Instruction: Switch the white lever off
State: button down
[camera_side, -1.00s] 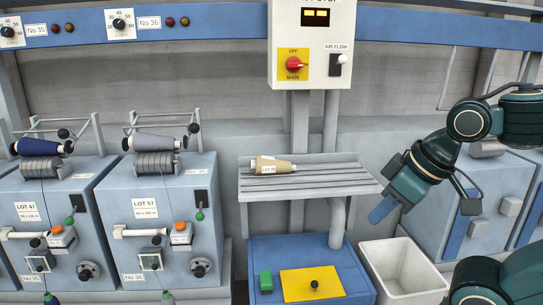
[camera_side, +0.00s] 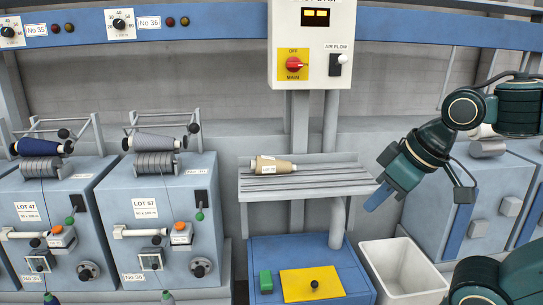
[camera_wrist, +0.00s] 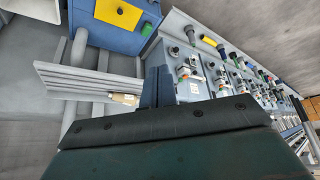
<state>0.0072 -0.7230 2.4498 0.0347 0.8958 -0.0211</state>
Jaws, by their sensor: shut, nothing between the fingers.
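The white lever (camera_side: 342,59) is a small white knob on a dark plate labelled AIR FLOW. It is on the upright white control panel (camera_side: 313,20), right of the red MAIN switch (camera_side: 294,65). The knob sits at the upper part of its plate and points up. My gripper (camera_side: 373,203) is shut and empty. It hangs well below and to the right of the lever, near the right end of the slatted shelf, and touches nothing that I can see. In the wrist view the blue fingers (camera_wrist: 157,88) are together; the lever does not show there.
The grey slatted shelf (camera_side: 330,181) carries a tan yarn cone (camera_side: 275,167). A blue box with a yellow plate (camera_side: 312,284) and a white bin (camera_side: 405,270) stand below. Spinning machines (camera_side: 185,265) line the left. The space before the panel is clear.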

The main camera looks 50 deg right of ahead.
jog(key=w+d+r+m+h, duration=0.2)
jog(key=w+d+r, duration=0.3)
jog(key=d+r, duration=0.3)
jog(key=w+d+r+m+t+h, duration=0.1)
jog(key=w+d+r+m+h, duration=0.2)
jog(key=r, duration=1.1)
jog(key=w+d+r+m+h, duration=0.3)
jog(key=w+d+r, duration=0.6)
jog(key=d, duration=0.3)
jog(key=shift+w+d+r+t+h, duration=0.2)
jog(key=shift+d+r+t+h, duration=0.15)
jog(key=shift+r+h, duration=0.5)
jog(key=shift+d, duration=0.1)
send_over(343, 59)
jog(key=s+a, duration=0.1)
jog(key=a, duration=0.1)
notch_tip(343, 59, down, 6)
jog(key=shift+d+f, duration=0.25)
jog(key=shift+f, duration=0.85)
